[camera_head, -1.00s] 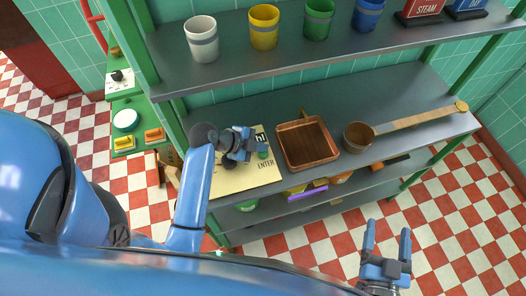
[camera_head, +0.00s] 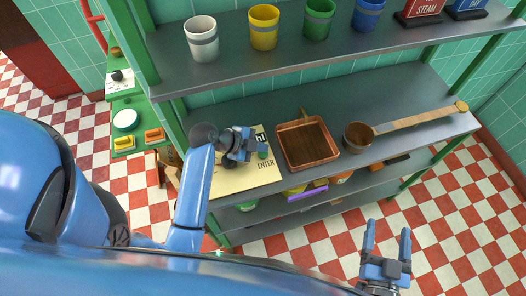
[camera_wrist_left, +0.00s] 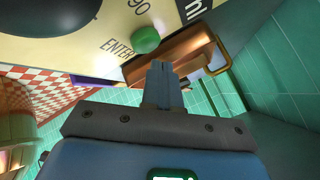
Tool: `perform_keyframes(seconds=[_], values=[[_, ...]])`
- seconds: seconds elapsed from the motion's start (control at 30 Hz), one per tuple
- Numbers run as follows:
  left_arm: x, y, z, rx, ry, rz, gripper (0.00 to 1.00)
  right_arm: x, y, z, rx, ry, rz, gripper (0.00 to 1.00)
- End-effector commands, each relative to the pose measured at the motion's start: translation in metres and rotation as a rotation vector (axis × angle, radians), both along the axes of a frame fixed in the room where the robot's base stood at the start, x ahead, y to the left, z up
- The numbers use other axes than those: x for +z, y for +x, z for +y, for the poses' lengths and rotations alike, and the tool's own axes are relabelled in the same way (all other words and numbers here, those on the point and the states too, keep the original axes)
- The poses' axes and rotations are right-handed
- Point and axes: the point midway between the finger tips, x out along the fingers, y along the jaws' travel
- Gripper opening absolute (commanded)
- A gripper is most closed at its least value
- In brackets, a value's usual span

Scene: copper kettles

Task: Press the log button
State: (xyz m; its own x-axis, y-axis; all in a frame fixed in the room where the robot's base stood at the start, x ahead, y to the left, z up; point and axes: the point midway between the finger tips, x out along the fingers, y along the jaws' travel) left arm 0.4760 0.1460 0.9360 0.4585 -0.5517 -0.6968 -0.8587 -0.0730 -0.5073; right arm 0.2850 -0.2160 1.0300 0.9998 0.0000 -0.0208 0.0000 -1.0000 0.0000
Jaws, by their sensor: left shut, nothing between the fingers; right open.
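A cream panel (camera_head: 235,180) lies on the middle shelf, with the word ENTER and other black print on it. A round green button (camera_head: 263,152) sits on it by the word ENTER; it also shows in the left wrist view (camera_wrist_left: 146,40). I cannot read a "log" label. My left gripper (camera_head: 256,147) is shut and empty, right beside the button. In the left wrist view its fingertips (camera_wrist_left: 160,68) are just below and right of the button, seemingly apart from it. A dark round part (camera_wrist_left: 45,12) also shows on the panel. My right gripper (camera_head: 386,228) is open and empty, over the floor.
A square copper pan (camera_head: 307,145) stands right of the panel. A copper ladle (camera_head: 358,137) with a long wooden handle lies further right. The upper shelf holds white, yellow, green and blue cups (camera_head: 202,40) and signs (camera_head: 420,10). Coloured items (camera_head: 312,190) lie on the lower shelf.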

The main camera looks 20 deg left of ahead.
Motion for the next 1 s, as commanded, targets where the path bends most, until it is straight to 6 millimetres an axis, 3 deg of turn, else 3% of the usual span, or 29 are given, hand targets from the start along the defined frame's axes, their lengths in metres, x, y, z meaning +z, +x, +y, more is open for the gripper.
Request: perform_keyframes(seconds=[1.0], values=[[-0.0086,-0.0001,-0.0001,0.000,0.000,0.000,0.00,-0.0077,0.0000,0.0000,0.000,0.000,0.000,0.75]])
